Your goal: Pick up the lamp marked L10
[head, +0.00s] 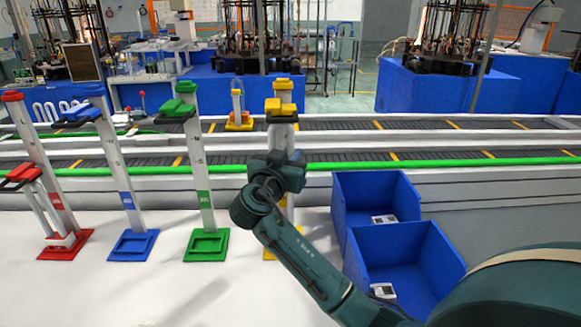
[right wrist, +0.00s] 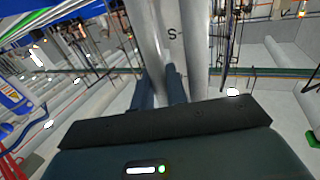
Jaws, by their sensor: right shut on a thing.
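Several tall white posts with coloured tops and bases stand on the white table in the head view: a red stand (head: 47,180), a blue stand (head: 118,170), a green stand (head: 203,180) and a yellow stand (head: 284,133). No mark reading L10 is legible. My right gripper (head: 279,160) is at the yellow stand, covering its middle and part of its base. In the right wrist view, my right gripper's fingers (right wrist: 161,85) are at pale upright tubes (right wrist: 195,45) with a letter S between them. The grip itself is partly hidden. My left gripper is out of view.
Two blue bins (head: 376,192) stand right of my right forearm. A smaller yellow-based piece (head: 237,106) stands behind, left of the yellow stand. A conveyor with a green edge (head: 430,165) runs behind the table. The front left of the table is clear.

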